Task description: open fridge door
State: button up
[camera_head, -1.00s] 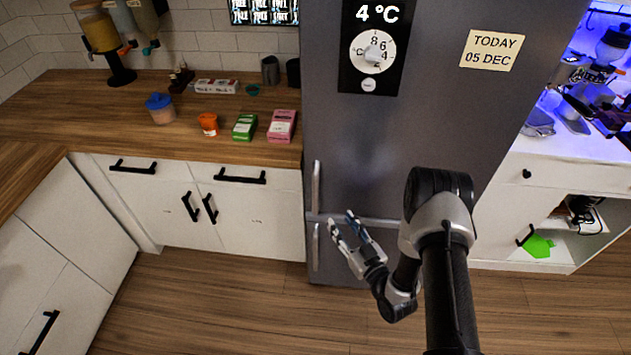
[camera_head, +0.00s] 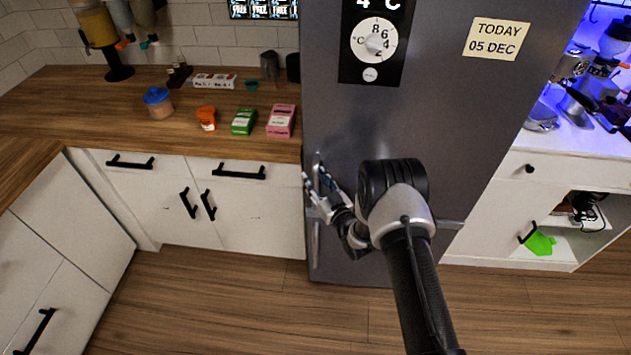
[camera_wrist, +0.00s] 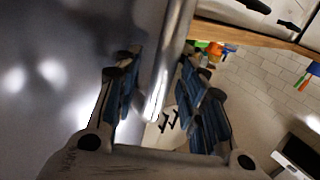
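The fridge (camera_head: 440,110) is a tall dark grey unit with its upper door closed. A vertical silver handle (camera_wrist: 172,65) runs along the left edge of the upper door. My gripper (camera_head: 312,172) is at this handle in the head view and covers much of it. In the wrist view, my gripper (camera_wrist: 160,92) is open, with one blue-padded finger on each side of the handle. Gaps show between the handle and both fingers. A lower handle (camera_head: 315,245) sits on the lower door, below my gripper.
A wooden counter (camera_head: 60,110) with white drawers stands left of the fridge. It holds a pink box (camera_head: 281,121), a green box (camera_head: 243,122) and an orange cup (camera_head: 206,118). A white cabinet (camera_head: 500,200) stands to the right. Wooden floor (camera_head: 230,310) in front is clear.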

jog(key=shift+w, duration=0.15)
jog(key=shift+c, duration=0.3)
grip_shut()
dwell(0.5)
